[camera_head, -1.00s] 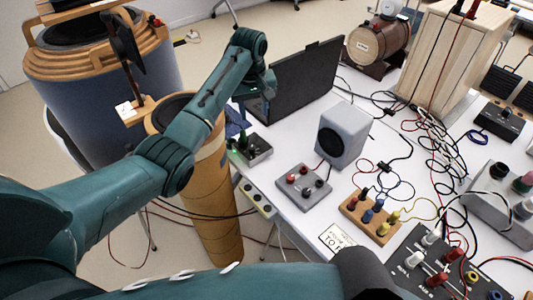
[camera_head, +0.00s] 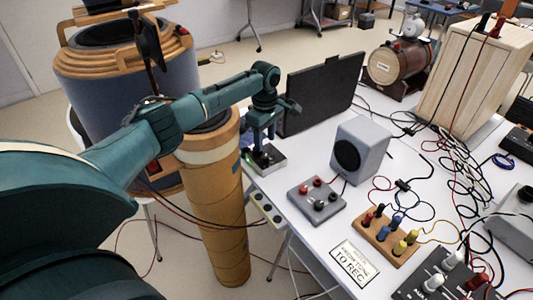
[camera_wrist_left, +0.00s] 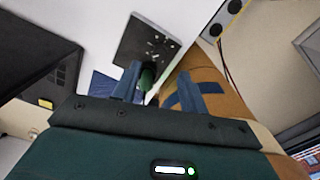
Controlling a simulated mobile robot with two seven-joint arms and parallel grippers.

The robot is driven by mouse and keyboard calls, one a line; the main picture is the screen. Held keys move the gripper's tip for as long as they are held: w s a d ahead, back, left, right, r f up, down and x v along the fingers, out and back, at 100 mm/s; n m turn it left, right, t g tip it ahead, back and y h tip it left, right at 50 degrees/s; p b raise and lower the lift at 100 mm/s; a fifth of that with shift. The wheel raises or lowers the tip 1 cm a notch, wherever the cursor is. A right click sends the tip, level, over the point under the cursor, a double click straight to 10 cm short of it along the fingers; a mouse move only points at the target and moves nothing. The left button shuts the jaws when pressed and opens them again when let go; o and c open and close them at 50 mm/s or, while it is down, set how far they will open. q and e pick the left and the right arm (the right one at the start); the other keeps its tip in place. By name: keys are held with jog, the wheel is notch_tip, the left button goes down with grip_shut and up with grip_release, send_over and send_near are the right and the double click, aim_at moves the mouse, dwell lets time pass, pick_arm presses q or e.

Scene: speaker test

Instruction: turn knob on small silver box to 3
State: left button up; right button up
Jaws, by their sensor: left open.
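A small silver box (camera_head: 270,160) with a dark top sits at the table's left edge in the head view. My left gripper (camera_head: 262,142) is over it, pointing down, and hides much of its top. In the left wrist view the box (camera_wrist_left: 152,42) shows small marks on its face, and a green knob-like part (camera_wrist_left: 147,77) is near its edge. My open left gripper (camera_wrist_left: 160,86) has this green part between its fingers, closer to the left one. I cannot tell whether it touches. The knob's setting is not readable. My right gripper is not in view.
A black laptop (camera_head: 318,94) stands just behind the left gripper. A grey box with terminals (camera_head: 317,199) and a speaker (camera_head: 360,150) are to the right. A tall brown cylinder (camera_head: 215,210) stands beside the table's left edge. Cables cover the table's right side.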

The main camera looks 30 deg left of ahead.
aim_at(266, 156)
pick_arm(q)
notch_tip(266, 156, down, 6)
jog(key=shift+f+b, duration=0.1)
jog(key=shift+b, duration=0.25)
jog(key=shift+c, duration=0.2)
jog(key=shift+d, duration=0.1)
grip_shut()
